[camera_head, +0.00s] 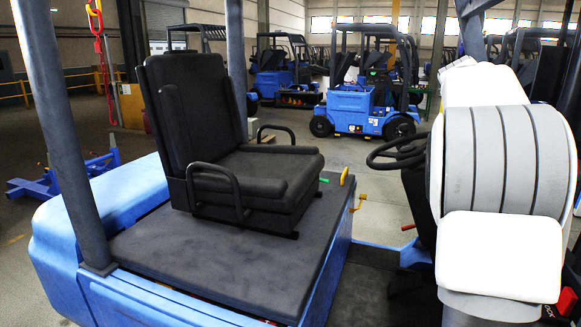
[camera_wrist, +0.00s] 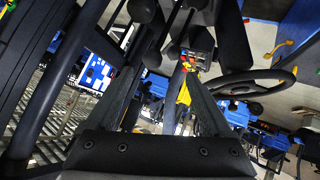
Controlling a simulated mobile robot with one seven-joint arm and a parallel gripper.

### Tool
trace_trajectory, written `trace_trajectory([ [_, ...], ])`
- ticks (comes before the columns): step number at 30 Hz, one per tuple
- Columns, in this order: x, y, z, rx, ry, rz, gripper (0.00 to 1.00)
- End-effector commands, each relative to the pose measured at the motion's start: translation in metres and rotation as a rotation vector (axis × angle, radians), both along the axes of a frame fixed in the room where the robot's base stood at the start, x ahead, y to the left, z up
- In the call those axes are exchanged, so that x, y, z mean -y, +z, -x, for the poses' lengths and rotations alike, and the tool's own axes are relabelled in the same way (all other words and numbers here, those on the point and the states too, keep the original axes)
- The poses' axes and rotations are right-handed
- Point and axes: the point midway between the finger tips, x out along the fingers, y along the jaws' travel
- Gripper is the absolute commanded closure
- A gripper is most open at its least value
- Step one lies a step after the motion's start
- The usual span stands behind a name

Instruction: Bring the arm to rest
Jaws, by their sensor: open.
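My gripper (camera_wrist: 168,82) shows in the wrist view, with its dark bolted base along the bottom edge and two grey fingers reaching up from it. The fingers stand apart, and I see nothing held between them. In the camera_head view my white and grey arm fills the right side, close to the camera, and the gripper itself does not show there. The wrist view is tilted, with a steering wheel (camera_wrist: 254,82) to the right of the fingers and dark posts on the left. How far the fingers are from these parts I cannot tell.
A blue forklift with a black seat (camera_head: 205,110) stands close in front. Its steering wheel (camera_head: 398,150) is just left of my arm. A dark post (camera_head: 65,130) rises at the left. More blue forklifts (camera_head: 365,105) stand behind, with open floor between.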

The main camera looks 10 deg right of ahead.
Motion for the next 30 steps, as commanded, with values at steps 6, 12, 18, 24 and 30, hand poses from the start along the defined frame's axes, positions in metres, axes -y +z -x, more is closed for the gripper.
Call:
trace_trajectory([
  [6, -0.078, -0.016, 0.033, 0.006, 0.129, -0.158, 0.15],
  [12, -0.162, -0.037, 0.071, -0.013, 0.281, -0.284, 0.15],
  [18, -0.246, -0.064, 0.120, -0.047, 0.443, -0.377, 0.15],
  [24, -0.320, -0.101, 0.180, -0.101, 0.603, -0.436, 0.15],
  [30, -0.374, -0.144, 0.239, -0.160, 0.734, -0.464, 0.15],
])
